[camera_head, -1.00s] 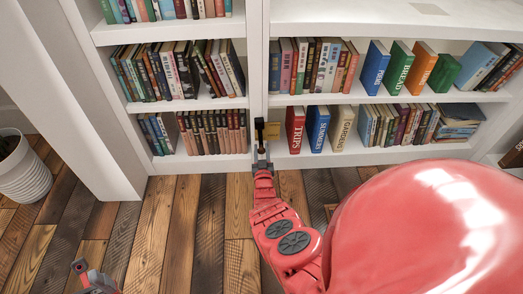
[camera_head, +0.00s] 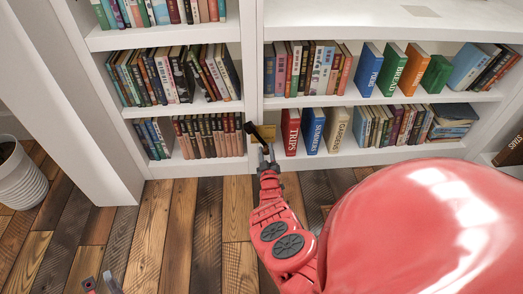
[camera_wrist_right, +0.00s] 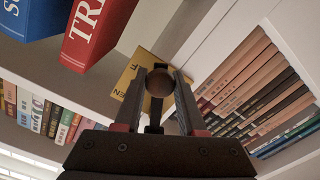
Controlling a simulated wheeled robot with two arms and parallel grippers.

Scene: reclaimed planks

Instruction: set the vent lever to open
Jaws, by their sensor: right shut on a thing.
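The vent lever (camera_head: 256,137) is a black bar on a yellow plate (camera_head: 269,131), mounted on the white upright between the shelves. It leans with its dark end up and to the left. My right gripper (camera_head: 266,155) is at the lever's lower end. In the right wrist view, the fingers (camera_wrist_right: 159,95) are shut on the lever, whose round dark end (camera_wrist_right: 158,81) shows between them. The yellow plate (camera_wrist_right: 136,75) behind bears partly hidden lettering. Only the tip of my left gripper (camera_head: 101,284) shows at the bottom left; its jaws are unclear.
White shelves full of books surround the lever. A red book (camera_head: 291,131) stands just right of it, and a row of dark books (camera_head: 209,136) is to its left. A white ribbed pot (camera_head: 20,180) stands at far left. The plank floor (camera_head: 190,225) in front is clear.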

